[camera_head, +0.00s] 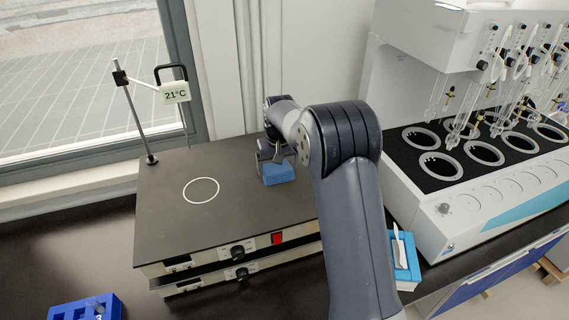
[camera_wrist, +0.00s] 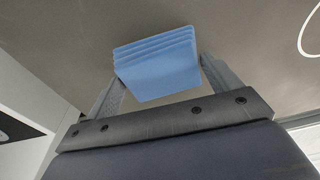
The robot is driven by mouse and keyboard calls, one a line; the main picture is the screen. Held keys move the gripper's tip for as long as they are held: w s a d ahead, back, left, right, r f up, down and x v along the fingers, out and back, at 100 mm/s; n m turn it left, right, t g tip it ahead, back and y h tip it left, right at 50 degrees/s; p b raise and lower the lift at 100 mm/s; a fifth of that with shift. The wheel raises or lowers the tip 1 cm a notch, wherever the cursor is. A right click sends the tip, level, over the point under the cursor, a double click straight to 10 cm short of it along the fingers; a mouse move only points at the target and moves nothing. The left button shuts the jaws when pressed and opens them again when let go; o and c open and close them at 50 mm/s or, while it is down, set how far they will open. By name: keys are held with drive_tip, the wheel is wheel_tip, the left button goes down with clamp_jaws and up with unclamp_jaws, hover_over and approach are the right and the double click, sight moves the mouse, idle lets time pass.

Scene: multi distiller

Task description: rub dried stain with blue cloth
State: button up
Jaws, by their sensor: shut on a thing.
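The folded blue cloth (camera_head: 278,173) is held between the fingers of my gripper (camera_head: 270,158), at the right part of the dark hotplate top (camera_head: 160,217). In the wrist view the cloth (camera_wrist: 158,62) shows as a stack of blue layers between the two fingertips (camera_wrist: 160,75). My gripper is shut on it. The cloth is at or just above the plate; I cannot tell whether it touches. No dried stain is clearly visible in either view; the cloth or my arm may cover it.
A white ring (camera_head: 201,190) marks the plate's left part. A stand (camera_head: 137,120) with a 21°C display (camera_head: 175,93) is at the back left. The multi distiller (camera_head: 440,190) stands right, a blue tissue box (camera_head: 404,262) before it. A blue rack (camera_head: 85,308) is front left.

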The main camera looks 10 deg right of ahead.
drive_tip(key=shift+s+a+f, duration=0.1)
drive_tip(key=shift+s+a, duration=0.1)
drive_tip(key=shift+a, duration=0.65)
drive_tip(key=shift+s+a+f, duration=0.1)
drive_tip(key=shift+s+a, duration=0.05)
drive_tip(key=shift+a, duration=0.75)
drive_tip(key=shift+s+a+f, duration=0.1)
drive_tip(key=shift+s+a, duration=0.1)
drive_tip(key=shift+a, duration=0.65)
drive_tip(key=shift+r+p, duration=1.25)
drive_tip(key=shift+r, duration=1.9)
drive_tip(key=shift+r, duration=0.1)
drive_tip(key=shift+r, duration=1.4)
